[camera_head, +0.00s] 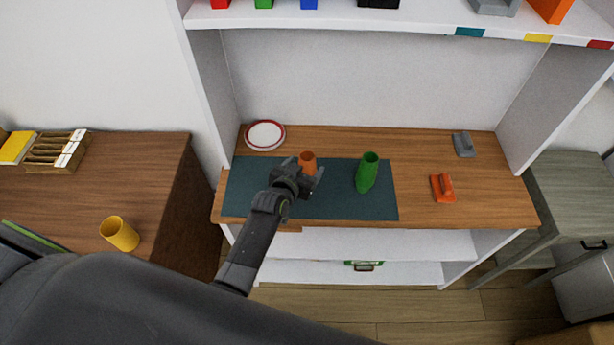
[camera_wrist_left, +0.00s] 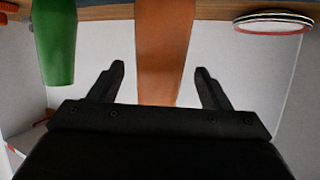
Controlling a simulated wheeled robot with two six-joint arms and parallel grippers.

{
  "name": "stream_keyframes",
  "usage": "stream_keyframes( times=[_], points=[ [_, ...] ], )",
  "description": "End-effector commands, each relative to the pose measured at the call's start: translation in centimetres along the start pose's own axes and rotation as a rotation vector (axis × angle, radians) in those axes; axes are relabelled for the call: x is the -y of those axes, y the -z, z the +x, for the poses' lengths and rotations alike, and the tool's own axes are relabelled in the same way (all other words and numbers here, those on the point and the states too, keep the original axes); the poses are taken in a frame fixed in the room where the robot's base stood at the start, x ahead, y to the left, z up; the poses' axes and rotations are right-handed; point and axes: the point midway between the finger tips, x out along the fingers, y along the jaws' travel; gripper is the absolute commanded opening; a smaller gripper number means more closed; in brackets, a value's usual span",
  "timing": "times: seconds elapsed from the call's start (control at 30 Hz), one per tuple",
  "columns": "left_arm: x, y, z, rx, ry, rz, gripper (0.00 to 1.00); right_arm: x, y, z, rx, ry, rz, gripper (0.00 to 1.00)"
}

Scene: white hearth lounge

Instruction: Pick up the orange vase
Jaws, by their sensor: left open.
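The orange vase (camera_head: 308,160) stands on the dark mat (camera_head: 240,187) on the wooden shelf, partly hidden behind my left gripper (camera_head: 306,176). In the left wrist view the orange vase (camera_wrist_left: 165,50) lies between the two open fingers of my left gripper (camera_wrist_left: 160,85), with a gap on each side and no contact that I can see. The gripper holds nothing. My right gripper is not in view.
A green vase (camera_head: 367,174) stands right of the orange one on the mat. A white plate with a red rim (camera_head: 265,135) lies behind left. An orange-red object (camera_head: 442,188) and a grey one (camera_head: 464,145) lie at the right. A yellow cup (camera_head: 119,234) stands on the left table.

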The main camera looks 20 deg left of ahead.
Motion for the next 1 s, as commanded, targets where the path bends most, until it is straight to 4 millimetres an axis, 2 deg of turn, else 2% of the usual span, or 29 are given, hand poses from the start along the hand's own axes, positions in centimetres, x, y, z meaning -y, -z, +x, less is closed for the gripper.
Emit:
stream_keyframes(
  times=[0.03, 0.2, 0.47, 0.9, 1.0],
  points=[
    [0.0, -0.5, 0.9, 0.0, -0.001, 0.001, 0.71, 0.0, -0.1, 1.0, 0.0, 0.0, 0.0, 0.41],
    [0.0, -0.3, 2.1, 0.001, 0.0, 0.001, 0.71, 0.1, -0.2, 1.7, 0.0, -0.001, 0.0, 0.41],
    [0.0, -0.1, 2.2, 0.002, 0.001, -0.001, 0.71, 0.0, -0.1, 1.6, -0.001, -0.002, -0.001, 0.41],
    [0.0, 0.0, 2.2, -0.001, 0.001, -0.001, 0.17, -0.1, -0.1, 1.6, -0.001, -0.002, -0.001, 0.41],
    [0.0, 0.0, 2.2, 0.0, 0.001, -0.001, 0.17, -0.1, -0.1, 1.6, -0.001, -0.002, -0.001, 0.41]
  ],
)
